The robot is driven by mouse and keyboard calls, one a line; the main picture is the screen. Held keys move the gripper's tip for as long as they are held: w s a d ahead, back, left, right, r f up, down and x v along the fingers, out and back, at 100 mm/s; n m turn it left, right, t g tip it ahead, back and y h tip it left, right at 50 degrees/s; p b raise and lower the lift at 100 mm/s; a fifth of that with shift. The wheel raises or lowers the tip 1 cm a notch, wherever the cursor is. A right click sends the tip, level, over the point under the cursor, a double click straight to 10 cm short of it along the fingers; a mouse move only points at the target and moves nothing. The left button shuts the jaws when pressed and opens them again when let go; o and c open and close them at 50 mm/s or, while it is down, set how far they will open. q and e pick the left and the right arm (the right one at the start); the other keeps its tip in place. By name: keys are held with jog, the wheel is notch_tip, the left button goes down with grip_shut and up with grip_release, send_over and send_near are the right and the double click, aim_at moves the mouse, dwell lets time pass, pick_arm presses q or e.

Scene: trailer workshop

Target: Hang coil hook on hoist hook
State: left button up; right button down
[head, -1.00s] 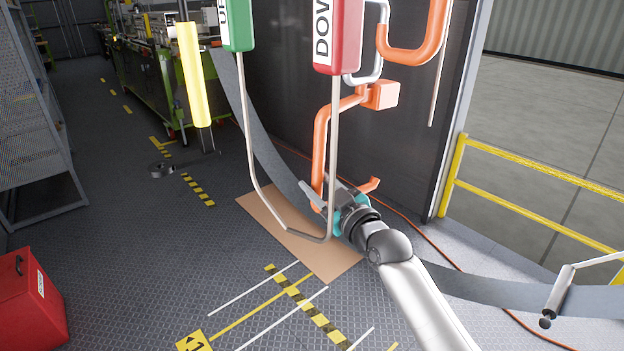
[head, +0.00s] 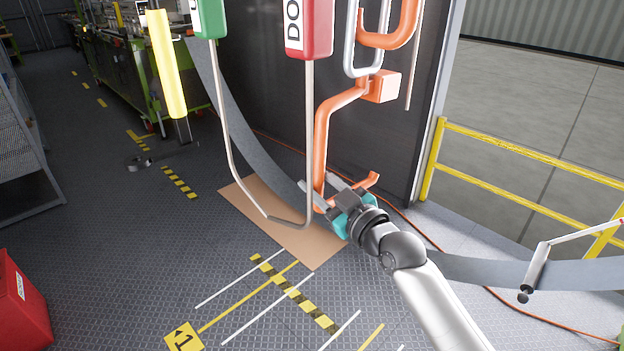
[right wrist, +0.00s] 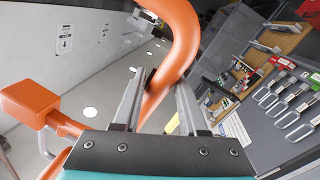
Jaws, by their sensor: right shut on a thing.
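The orange coil hook (head: 322,140) stands upright in the head view, with a block (head: 382,86) at its top and a foot pointing right at its bottom. A grey metal loop (head: 350,45) rises from the block. The orange hoist hook (head: 408,25) hangs at the top, its curve overlapping the loop in the picture. I cannot tell whether the hook passes through the loop. My right gripper (head: 319,184) is shut on the coil hook's lower upright. In the right wrist view its fingers (right wrist: 163,84) lie either side of the orange bar. My left gripper is out of view.
A hoist control with green (head: 208,18) and red (head: 308,28) boxes hangs left of the coil hook, its thin metal bar (head: 309,130) close by. A yellow railing (head: 540,163) stands right. A red box (head: 20,305) sits lower left. The middle floor is open.

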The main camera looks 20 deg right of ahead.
jog(key=shift+s+d+f+b, duration=0.35)
jog(key=shift+s+f+b, duration=0.35)
jog(key=shift+s+b, duration=0.1)
jog(key=shift+s+d+f+b, duration=0.35)
jog(key=shift+s+f+b, duration=0.3)
jog(key=shift+s+b, duration=0.1)
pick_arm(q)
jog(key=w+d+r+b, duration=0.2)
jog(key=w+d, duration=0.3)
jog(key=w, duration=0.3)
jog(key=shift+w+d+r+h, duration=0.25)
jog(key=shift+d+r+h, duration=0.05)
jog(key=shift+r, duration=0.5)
pick_arm(e)
notch_tip(320, 180, down, 4)
jog(key=shift+r, duration=0.1)
jog(key=shift+a+f, duration=0.1)
jog(key=shift+f, duration=0.2)
